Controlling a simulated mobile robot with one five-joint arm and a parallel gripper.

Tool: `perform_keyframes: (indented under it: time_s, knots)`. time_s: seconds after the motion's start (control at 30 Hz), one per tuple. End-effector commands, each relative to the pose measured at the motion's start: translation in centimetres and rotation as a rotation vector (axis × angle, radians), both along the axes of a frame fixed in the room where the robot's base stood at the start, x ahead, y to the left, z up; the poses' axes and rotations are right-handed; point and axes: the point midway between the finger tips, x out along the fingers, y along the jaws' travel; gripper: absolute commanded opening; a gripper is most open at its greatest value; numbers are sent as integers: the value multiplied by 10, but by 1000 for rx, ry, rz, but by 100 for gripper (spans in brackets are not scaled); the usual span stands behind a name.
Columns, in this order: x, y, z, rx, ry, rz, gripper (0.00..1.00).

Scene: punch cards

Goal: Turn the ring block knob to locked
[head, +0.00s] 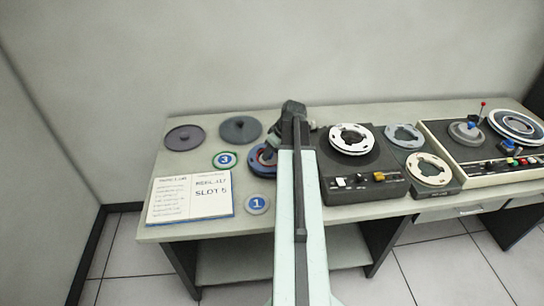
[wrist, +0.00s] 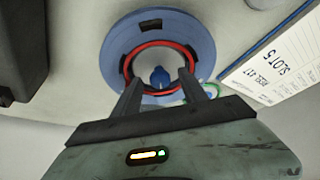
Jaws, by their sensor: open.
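The ring block (wrist: 115,48) is a round blue piece with a red inner ring and dark marks on its rim. In the head view the ring block (head: 259,168) lies on the table, partly hidden by my arm. Its small blue knob (wrist: 160,76) stands in the middle of the red ring in the wrist view. My gripper (wrist: 160,82) is open, with one finger on each side of the knob and a gap to it. Whether the fingers touch the ring, I cannot tell. I cannot read the knob's setting.
An open booklet (head: 190,199) lies at the front left, with round tags numbered 3 (head: 225,160) and 1 (head: 257,204) nearby. Two dark discs (head: 184,138) lie behind. A dark tape machine (head: 362,172) stands close on the right, with a larger console (head: 488,145) beyond.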

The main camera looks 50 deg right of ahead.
Motion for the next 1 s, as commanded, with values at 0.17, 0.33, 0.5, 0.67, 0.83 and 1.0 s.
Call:
perform_keyframes:
  time_s: [0.17,0.33,0.5,0.67,0.83,1.0]
  knots:
    - [0,0,2,0,0,0,45]
    - [0,0,2,0,0,0,0]
    - [0,-1,2,-1,0,-3,0]
    - [0,1,2,-3,0,-34,0]
    - [0,2,2,-2,-1,-117,0]
    - [0,4,2,-3,0,-249,0]
